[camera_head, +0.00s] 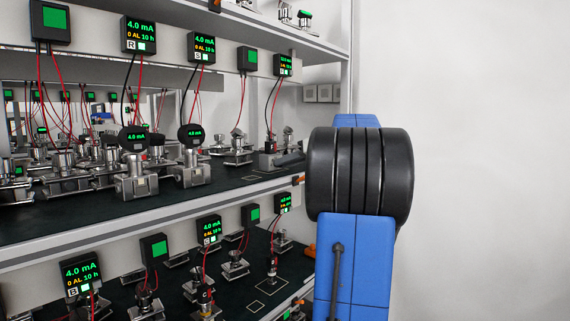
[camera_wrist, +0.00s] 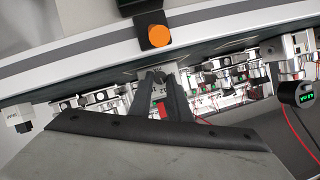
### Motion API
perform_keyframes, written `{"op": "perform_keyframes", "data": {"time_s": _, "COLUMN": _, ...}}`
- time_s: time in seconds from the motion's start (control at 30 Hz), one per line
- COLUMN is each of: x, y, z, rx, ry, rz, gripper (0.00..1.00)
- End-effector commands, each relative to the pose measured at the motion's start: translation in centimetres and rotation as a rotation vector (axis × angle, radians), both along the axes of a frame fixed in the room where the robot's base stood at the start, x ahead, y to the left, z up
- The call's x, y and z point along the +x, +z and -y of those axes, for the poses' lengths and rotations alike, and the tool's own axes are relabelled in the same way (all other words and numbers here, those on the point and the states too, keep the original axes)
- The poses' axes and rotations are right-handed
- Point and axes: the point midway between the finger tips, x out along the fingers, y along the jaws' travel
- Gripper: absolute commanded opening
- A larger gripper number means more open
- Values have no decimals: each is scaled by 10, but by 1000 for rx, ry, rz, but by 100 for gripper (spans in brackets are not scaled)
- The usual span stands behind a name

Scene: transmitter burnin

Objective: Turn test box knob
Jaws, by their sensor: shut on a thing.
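My gripper (camera_wrist: 161,82) shows in the middle of the wrist view, its two dark fingers close together at the tips, below a shelf edge. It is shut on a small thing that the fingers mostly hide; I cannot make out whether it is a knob. A red patch shows between the fingers. A round orange knob-like part (camera_wrist: 158,36) on a black bracket sits just beyond the fingertips, apart from them. In the head view my arm hides the gripper. Small black boxes with green screens, one at the lower left (camera_head: 82,274), hang along the shelf fronts; no knob is clear on them.
The middle shelf (camera_head: 200,205) holds several metal-bodied transmitters (camera_head: 137,179) with red and black leads. A lower shelf holds more. A round black display (camera_wrist: 304,94) with loose red wire is at the right of the wrist view. The wall (camera_head: 480,150) on the right is bare.

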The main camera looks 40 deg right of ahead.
Motion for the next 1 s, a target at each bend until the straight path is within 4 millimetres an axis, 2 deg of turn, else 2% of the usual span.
{"op": "perform_keyframes", "data": {"time_s": 0.3, "x": 0, "y": 0, "z": 1, "rx": 89, "ry": -1, "rz": -6, "gripper": 0}}
{"op": "perform_keyframes", "data": {"time_s": 0.73, "x": 0, "y": 0, "z": 1, "rx": 98, "ry": 0, "rz": -7, "gripper": 0}}
{"op": "perform_keyframes", "data": {"time_s": 0.77, "x": 0, "y": 0, "z": 1, "rx": 98, "ry": -1, "rz": -7, "gripper": 21}}
{"op": "perform_keyframes", "data": {"time_s": 0.8, "x": 0, "y": 0, "z": 1, "rx": 98, "ry": -1, "rz": -7, "gripper": 31}}
{"op": "perform_keyframes", "data": {"time_s": 0.83, "x": 0, "y": 0, "z": 1, "rx": 98, "ry": -1, "rz": -7, "gripper": 36}}
{"op": "perform_keyframes", "data": {"time_s": 1.0, "x": 0, "y": -1, "z": 1, "rx": 98, "ry": -1, "rz": -8, "gripper": 36}}
